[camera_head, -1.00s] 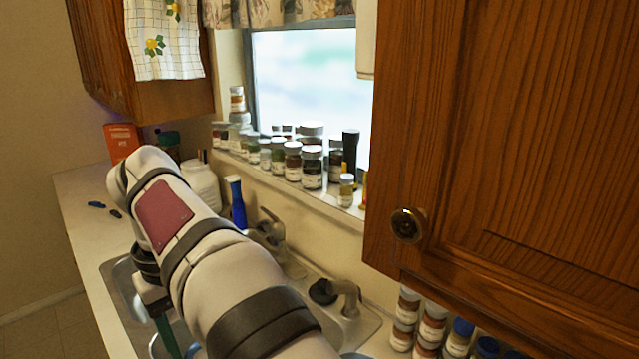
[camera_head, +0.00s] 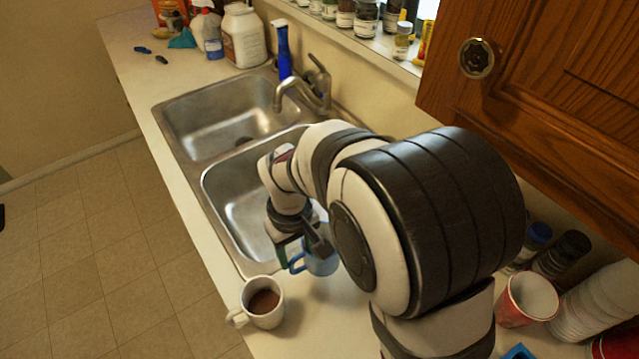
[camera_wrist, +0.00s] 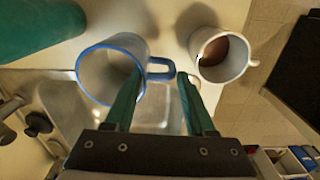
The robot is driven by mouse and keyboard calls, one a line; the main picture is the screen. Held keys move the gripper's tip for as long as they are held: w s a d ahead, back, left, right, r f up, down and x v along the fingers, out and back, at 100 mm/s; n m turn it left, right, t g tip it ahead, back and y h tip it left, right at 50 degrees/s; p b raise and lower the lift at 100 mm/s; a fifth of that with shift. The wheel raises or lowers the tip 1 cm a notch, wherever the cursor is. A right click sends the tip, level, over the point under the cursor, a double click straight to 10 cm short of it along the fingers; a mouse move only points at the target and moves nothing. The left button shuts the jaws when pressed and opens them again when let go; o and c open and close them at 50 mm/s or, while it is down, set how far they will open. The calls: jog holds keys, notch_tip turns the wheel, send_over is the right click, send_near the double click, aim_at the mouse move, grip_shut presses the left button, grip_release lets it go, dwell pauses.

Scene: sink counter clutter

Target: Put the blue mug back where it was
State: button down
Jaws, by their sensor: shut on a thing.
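The blue mug (camera_head: 322,264) is in my gripper (camera_head: 303,243), low over the counter at the sink's near edge. In the wrist view, the mug (camera_wrist: 98,72) has a pale body and a blue rim, its opening facing the camera. My gripper (camera_wrist: 158,82) has its green fingers on either side of the mug's wall and handle, the left one overlapping the opening. My arm hides part of the mug in the head view. I cannot tell whether its base touches the counter.
A white mug of brown liquid (camera_head: 264,302) stands close by; it also shows in the wrist view (camera_wrist: 222,52). A double sink (camera_head: 228,118) lies beyond. A red cup (camera_head: 526,300) and stacked white cups (camera_head: 600,305) stand right. A teal object (camera_wrist: 40,25) is nearby.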

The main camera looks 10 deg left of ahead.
aim_at(298, 269)
notch_tip(298, 269, down, 5)
jog(key=shift+f, duration=0.1)
jog(key=shift+c, duration=1.2)
grip_release()
notch_tip(298, 269, up, 12)
jog(key=shift+s+a+r, duration=0.1)
jog(key=shift+s+r, duration=0.05)
jog(key=s+d+r+m+y, duration=0.1)
jog(key=s+d+r+m, duration=0.2)
jog(key=s+d+m, duration=1.1)
jog(key=s+d, duration=0.3)
jog(key=shift+s+y, duration=0.3)
jog(key=shift+y, duration=0.1)
